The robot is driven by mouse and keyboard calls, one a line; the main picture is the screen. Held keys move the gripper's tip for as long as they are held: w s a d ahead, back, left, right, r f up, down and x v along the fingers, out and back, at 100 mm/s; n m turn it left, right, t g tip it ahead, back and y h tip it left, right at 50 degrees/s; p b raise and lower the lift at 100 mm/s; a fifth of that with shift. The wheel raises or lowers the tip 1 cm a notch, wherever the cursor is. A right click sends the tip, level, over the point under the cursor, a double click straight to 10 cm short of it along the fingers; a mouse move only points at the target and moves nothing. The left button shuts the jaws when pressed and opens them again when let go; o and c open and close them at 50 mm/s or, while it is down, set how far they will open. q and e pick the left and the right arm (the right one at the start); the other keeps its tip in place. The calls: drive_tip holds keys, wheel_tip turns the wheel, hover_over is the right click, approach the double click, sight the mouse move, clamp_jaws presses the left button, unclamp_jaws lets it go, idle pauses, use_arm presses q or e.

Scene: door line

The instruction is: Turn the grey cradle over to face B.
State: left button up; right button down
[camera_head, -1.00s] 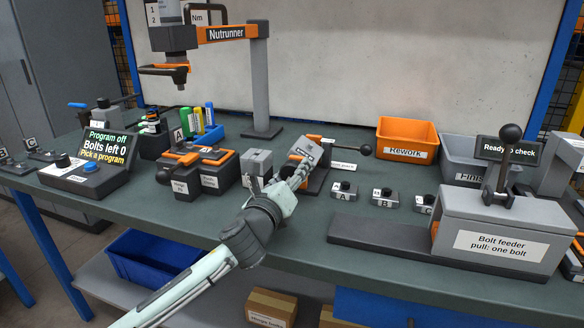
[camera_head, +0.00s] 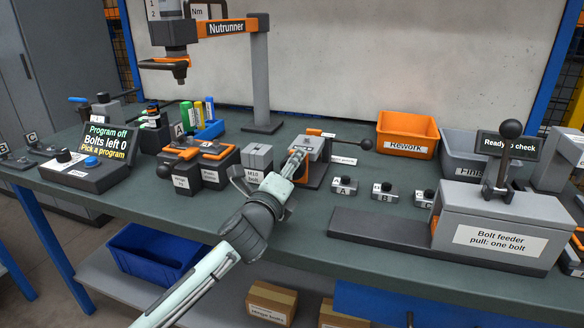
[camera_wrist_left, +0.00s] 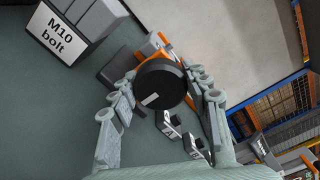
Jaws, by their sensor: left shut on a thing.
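The grey cradle (camera_head: 312,143) sits in an orange and dark stand (camera_head: 318,172) mid-bench. Its upper face looks roughly level in the head view, and its face letter is too small to read. My left gripper (camera_head: 298,158) is at the cradle's near left side. In the left wrist view its fingers (camera_wrist_left: 165,88) are around a round black knob (camera_wrist_left: 158,84) with a white mark, shut on it. The knob hides much of the cradle there. My right gripper is in neither view.
An M10 bolt block (camera_head: 257,160) stands just left of the cradle. A black ball lever (camera_head: 366,144) sticks out to its right. Small blocks A (camera_head: 343,187), B (camera_head: 384,192) and C (camera_head: 425,199) stand front right, near the bolt feeder (camera_head: 500,228). The nutrunner (camera_head: 230,30) rises behind.

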use_arm(q)
drive_tip(key=o, duration=1.2)
drive_tip(key=shift+c, duration=0.2)
drive_tip(key=shift+s, duration=0.1)
drive_tip(key=v, duration=1.1)
drive_tip(key=shift+s+a, duration=0.15)
drive_tip(key=shift+s, duration=0.2)
drive_tip(key=shift+w, duration=0.1)
drive_tip(key=x, duration=1.1)
drive_tip(key=shift+w, duration=0.35)
drive_tip(key=shift+d, duration=0.2)
